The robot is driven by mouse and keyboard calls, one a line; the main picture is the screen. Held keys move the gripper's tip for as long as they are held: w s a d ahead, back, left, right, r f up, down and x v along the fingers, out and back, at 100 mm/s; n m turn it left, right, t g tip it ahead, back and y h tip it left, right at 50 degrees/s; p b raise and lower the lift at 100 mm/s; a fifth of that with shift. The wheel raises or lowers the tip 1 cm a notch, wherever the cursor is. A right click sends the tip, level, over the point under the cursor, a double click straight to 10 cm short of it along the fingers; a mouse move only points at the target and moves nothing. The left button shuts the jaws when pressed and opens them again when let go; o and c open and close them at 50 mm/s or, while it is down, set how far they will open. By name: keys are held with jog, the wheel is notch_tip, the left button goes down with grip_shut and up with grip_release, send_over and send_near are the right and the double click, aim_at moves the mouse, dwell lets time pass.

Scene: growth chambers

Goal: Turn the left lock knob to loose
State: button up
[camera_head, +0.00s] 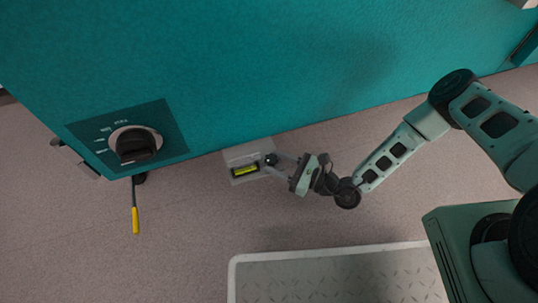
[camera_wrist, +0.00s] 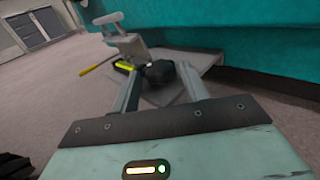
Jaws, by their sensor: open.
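A small black knob (camera_head: 271,159) sits on a grey bracket (camera_head: 236,154) low at the foot of the teal chamber. A yellow-and-black strip (camera_head: 245,170) lies beside it. My gripper (camera_head: 274,164) is open, with its fingertips close to the knob. In the wrist view the dark knob (camera_wrist: 160,73) shows between and just beyond the two open fingers (camera_wrist: 161,82). I cannot tell whether they touch it. The knob's setting is not readable. A large black dial (camera_head: 137,145) with white marks is on the chamber's dark panel at left.
The teal chamber (camera_head: 230,70) fills the upper head view. A yellow-handled lever (camera_head: 135,218) sticks out below the dial. A grey handle-like part (camera_wrist: 125,38) stands behind the knob in the wrist view. A diamond-plate platform (camera_head: 340,275) lies below. Floor between is clear.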

jog(key=shift+w+a, duration=0.2)
jog(key=shift+a, duration=0.2)
jog(key=c, duration=0.7)
